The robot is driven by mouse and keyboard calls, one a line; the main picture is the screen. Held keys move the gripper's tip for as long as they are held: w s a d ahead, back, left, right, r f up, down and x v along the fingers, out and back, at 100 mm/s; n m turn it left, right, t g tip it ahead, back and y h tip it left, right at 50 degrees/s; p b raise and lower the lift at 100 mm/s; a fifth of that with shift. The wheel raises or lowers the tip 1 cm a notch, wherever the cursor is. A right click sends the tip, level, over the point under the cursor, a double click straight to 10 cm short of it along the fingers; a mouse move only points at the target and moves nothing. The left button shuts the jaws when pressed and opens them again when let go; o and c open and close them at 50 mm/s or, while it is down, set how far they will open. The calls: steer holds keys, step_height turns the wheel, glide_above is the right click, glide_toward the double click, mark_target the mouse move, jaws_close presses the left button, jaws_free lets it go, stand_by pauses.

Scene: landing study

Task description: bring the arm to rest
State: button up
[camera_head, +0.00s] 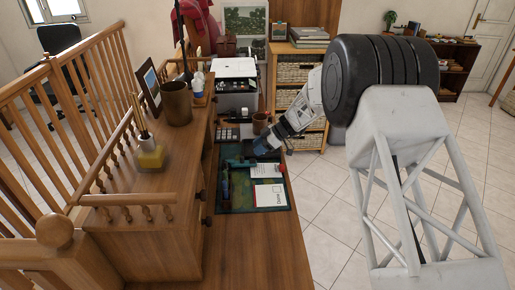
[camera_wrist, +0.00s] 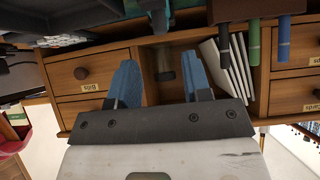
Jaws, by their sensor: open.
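My gripper (camera_head: 266,144) is at the end of my arm, low over the desk, close to the dark green tray. In the wrist view its two blue fingers (camera_wrist: 160,82) stand apart with nothing between them. Behind them show small wooden drawers (camera_wrist: 92,75) with labels and an open cubby. A small jar (camera_wrist: 164,66) stands in the cubby, in line with the gap between the fingers. I cannot tell whether the fingers touch anything.
The green tray (camera_head: 222,203) holds cards and a blue item. A brown mug (camera_head: 261,122) and a white printer (camera_head: 236,72) stand beyond. White envelopes (camera_wrist: 228,70) and pens (camera_wrist: 284,38) show right of the fingers. Tiled floor (camera_head: 318,215) lies open right of the desk.

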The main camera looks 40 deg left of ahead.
steer(key=shift+d+r, duration=0.1)
stand_by(0.3)
